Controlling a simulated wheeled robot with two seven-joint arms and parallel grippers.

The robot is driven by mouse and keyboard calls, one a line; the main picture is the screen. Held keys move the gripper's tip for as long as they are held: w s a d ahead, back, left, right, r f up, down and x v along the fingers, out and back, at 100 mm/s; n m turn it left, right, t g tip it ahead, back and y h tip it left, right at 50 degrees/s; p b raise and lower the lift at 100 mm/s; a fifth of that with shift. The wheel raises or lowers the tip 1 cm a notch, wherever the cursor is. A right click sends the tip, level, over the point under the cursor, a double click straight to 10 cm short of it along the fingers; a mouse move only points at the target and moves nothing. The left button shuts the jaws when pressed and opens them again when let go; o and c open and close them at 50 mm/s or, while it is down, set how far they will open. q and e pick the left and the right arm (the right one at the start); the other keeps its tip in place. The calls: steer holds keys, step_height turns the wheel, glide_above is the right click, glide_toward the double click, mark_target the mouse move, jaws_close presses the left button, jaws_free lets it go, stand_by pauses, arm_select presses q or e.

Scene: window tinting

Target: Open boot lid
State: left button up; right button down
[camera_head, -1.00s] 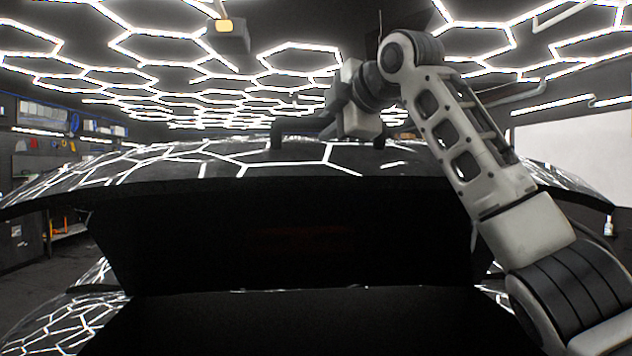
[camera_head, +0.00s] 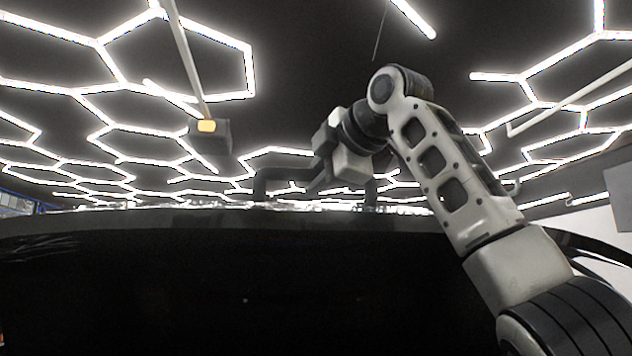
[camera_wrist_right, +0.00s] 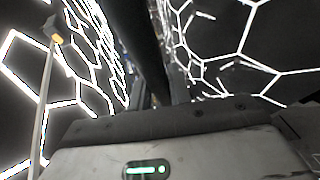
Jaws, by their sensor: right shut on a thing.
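The boot lid (camera_head: 210,220) spans the head view, with its rear edge crossing the middle and its dark underside (camera_head: 200,290) filling the lower part. The lid is raised. My right gripper (camera_head: 322,184) is above the rear edge, shut on a dark bar-shaped handle (camera_head: 272,176) with a post near each end. The fingertips are partly hidden by the wrist. In the right wrist view, the gripper body fills the bottom and a dark bar (camera_wrist_right: 146,50) runs up from it. My left gripper is in neither view.
Bright hexagonal lights (camera_head: 250,70) cover the ceiling. A pale wall panel (camera_head: 605,225) is at far right. The boot's inside and the floor are out of view.

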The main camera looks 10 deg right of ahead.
steer(key=c, duration=1.3)
jaws_free()
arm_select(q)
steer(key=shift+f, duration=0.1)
arm_select(e)
steer(key=shift+s, duration=0.1)
steer(key=shift+s+d, duration=0.1)
steer(key=shift+s, duration=0.15)
arm_select(q)
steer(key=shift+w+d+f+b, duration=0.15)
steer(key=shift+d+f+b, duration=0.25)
steer(key=shift+b, duration=1.15)
arm_select(e)
steer(key=v, duration=1.5)
steer(key=shift+r, duration=0.15)
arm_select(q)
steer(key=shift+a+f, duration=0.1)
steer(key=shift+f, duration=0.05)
arm_select(e)
steer(key=shift+s, duration=0.1)
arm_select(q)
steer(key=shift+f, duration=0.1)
arm_select(e)
steer(key=shift+d, duration=0.1)
